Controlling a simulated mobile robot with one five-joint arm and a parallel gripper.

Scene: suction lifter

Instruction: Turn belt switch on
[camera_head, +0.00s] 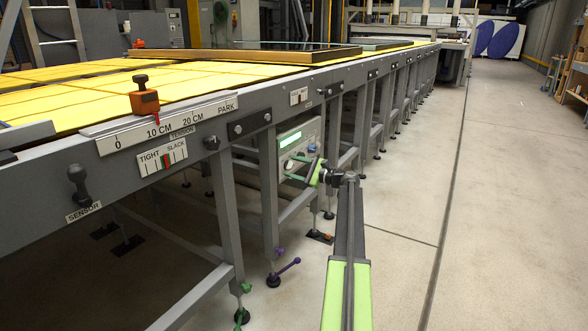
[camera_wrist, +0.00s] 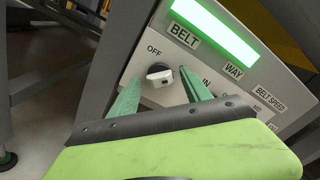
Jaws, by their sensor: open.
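The belt switch (camera_wrist: 160,76) is a small black and white knob on a light grey control panel, below the BELT label (camera_wrist: 185,36) and beside the word OFF. Which way it points is hard to tell. My gripper (camera_wrist: 161,77) is open, its two green fingers on either side of the knob in the wrist view. Whether they touch it cannot be told. In the head view my gripper (camera_head: 287,168) is at the front of the control panel (camera_head: 312,130), under the long table, and hides part of the panel's lower half.
A lit green display (camera_wrist: 215,25) is at the top of the panel. WAY (camera_wrist: 234,71) and BELT SPEED labels lie to the right. The table's grey legs (camera_head: 268,195) stand close to the panel. The floor (camera_head: 405,240) to the right is clear.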

